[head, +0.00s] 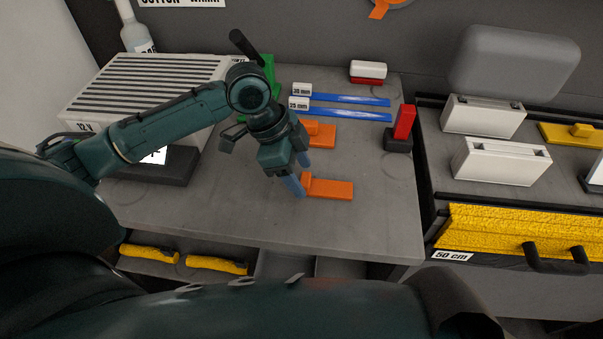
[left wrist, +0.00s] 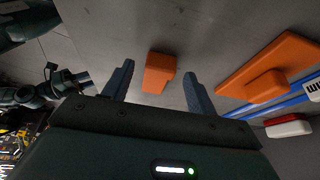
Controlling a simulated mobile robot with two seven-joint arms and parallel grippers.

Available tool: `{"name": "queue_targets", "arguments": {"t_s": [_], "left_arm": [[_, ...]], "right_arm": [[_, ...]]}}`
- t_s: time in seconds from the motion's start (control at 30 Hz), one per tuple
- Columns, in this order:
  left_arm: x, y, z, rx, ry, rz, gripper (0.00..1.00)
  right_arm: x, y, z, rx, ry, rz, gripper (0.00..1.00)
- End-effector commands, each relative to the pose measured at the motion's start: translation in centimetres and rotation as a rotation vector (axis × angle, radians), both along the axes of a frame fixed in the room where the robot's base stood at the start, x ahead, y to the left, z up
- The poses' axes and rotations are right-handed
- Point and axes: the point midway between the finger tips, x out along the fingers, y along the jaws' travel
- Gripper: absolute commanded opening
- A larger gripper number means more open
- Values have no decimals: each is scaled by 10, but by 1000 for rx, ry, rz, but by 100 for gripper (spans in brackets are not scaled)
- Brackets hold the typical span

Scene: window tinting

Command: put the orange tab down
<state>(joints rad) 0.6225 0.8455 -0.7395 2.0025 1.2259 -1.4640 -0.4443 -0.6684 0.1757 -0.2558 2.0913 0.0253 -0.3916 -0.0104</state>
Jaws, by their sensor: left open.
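An orange tab (head: 332,189) with a raised block at its left end lies flat on the grey workbench, near its front. A second orange tab (head: 323,128) lies behind it. My left gripper (head: 302,178) is open, low over the left end of the front tab. In the left wrist view, the raised orange block (left wrist: 158,73) shows between the parted fingers, with visible gaps on both sides. The other orange tab (left wrist: 287,62) lies to the right there.
Blue strips (head: 345,116) lie behind the tabs. A red block on a black base (head: 397,142) stands to the right, and a grey ribbed box (head: 150,85) to the left. An open drawer (head: 285,266) is below the front edge.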

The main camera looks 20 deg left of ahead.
Motion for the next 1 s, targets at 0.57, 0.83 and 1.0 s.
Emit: {"name": "queue_targets", "arguments": {"t_s": [0.57,0.83,1.0], "left_arm": [[-10,38,95,2,-3,2,57],[-11,39,99,0,-1,1,57],[-11,39,98,0,-1,1,57]], "right_arm": [[-2,-3,-1,-6,15,-7,36],[-1,-2,0,-4,14,-9,36],[-1,-2,0,-3,13,-9,36]]}}
